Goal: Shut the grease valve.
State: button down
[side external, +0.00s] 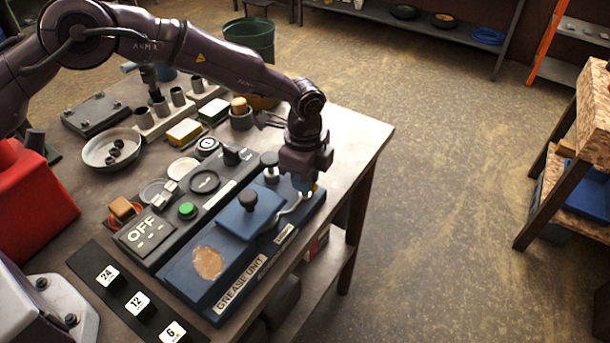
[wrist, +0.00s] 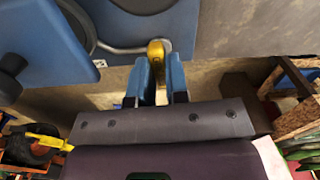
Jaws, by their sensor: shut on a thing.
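The blue grease unit (side external: 240,258), with a "GREASE UNIT" label, lies along the right side of the table. A silver curved pipe (side external: 292,207) runs at its far right end; it also shows in the wrist view (wrist: 122,48). A small yellow handle (wrist: 156,50), apparently the grease valve's, sits at the pipe's end in the wrist view. My gripper (side external: 305,187) points down over that end of the unit. In the wrist view its blue fingers (wrist: 161,72) are shut on the yellow handle, one on each side. The handle's lower part is hidden between the fingers.
A black-knobbed lid (side external: 248,202) stands on the unit beside the pipe. A dark "OFF" panel (side external: 150,240) with a green button (side external: 187,210) lies left of the unit. The table edge is close on the right, with open floor (side external: 450,200) beyond.

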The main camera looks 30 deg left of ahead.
jog(key=shift+m, duration=0.6)
jog(key=c, duration=1.1)
grip_release()
notch_tip(320, 180, up, 13)
jog(key=shift+r, duration=0.35)
jog(key=shift+r, duration=1.05)
jog(key=shift+r, duration=0.35)
jog(key=shift+r, duration=1.05)
jog(key=shift+r, duration=0.6)
